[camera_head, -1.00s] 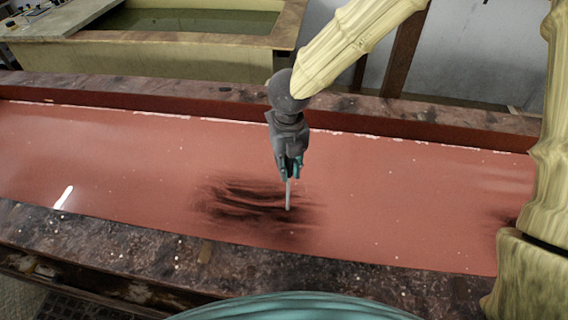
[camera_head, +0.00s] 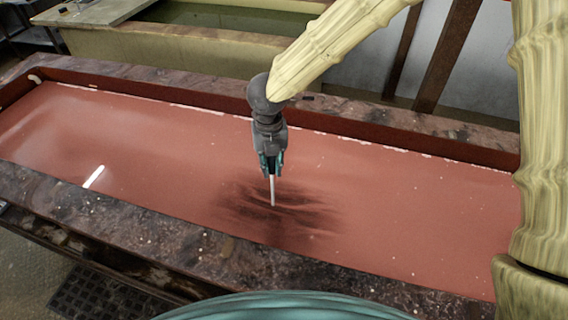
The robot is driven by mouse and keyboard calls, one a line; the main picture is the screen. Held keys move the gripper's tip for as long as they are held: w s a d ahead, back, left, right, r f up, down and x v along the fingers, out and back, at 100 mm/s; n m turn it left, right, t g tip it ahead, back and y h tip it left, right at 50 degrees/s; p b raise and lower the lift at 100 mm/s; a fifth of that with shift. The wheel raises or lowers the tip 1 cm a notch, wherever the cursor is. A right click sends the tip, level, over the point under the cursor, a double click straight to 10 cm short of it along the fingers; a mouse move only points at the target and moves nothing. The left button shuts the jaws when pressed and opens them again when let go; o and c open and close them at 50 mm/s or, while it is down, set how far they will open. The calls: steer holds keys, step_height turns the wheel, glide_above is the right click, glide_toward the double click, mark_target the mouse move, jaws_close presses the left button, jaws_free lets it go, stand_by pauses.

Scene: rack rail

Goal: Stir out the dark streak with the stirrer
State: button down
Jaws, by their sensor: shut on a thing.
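The dark streak (camera_head: 300,218) is a smudged blackish patch with ripples in the red liquid (camera_head: 400,200) that fills a long trough. My gripper (camera_head: 271,168) points down over the trough and is shut on the stirrer (camera_head: 272,192), a thin pale rod. The stirrer is close to upright, and its lower end meets the liquid inside the dark patch, left of its middle. The upper end of the stirrer is hidden between the fingers.
The trough has a broad, stained near rim (camera_head: 150,235) and a far rim (camera_head: 350,112). Another vat (camera_head: 180,50) with greenish liquid stands behind. A pale bright mark (camera_head: 94,177) shows on the red surface at left. Dark posts (camera_head: 445,55) rise behind the trough.

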steer(key=w+a+p, duration=0.2)
steer(key=w+a, duration=0.1)
steer(key=a, duration=0.4)
steer(key=s+d+p, duration=0.1)
steer(key=s+d, duration=0.2)
steer(key=d, duration=0.6)
steer(key=shift+s, duration=0.3)
steer(key=s+d+p, duration=0.2)
steer(key=s+d, duration=0.1)
steer(key=d, duration=0.7)
steer(key=w+a+p, duration=0.2)
steer(key=w+a, duration=0.1)
steer(key=a, duration=0.7)
steer(key=w+a+p, duration=0.2)
steer(key=w+a, duration=0.1)
steer(key=a, duration=0.6)
steer(key=s+d, duration=0.3)
steer(key=d, duration=0.6)
steer(key=shift+p, duration=0.45)
steer(key=shift+r, duration=0.1)
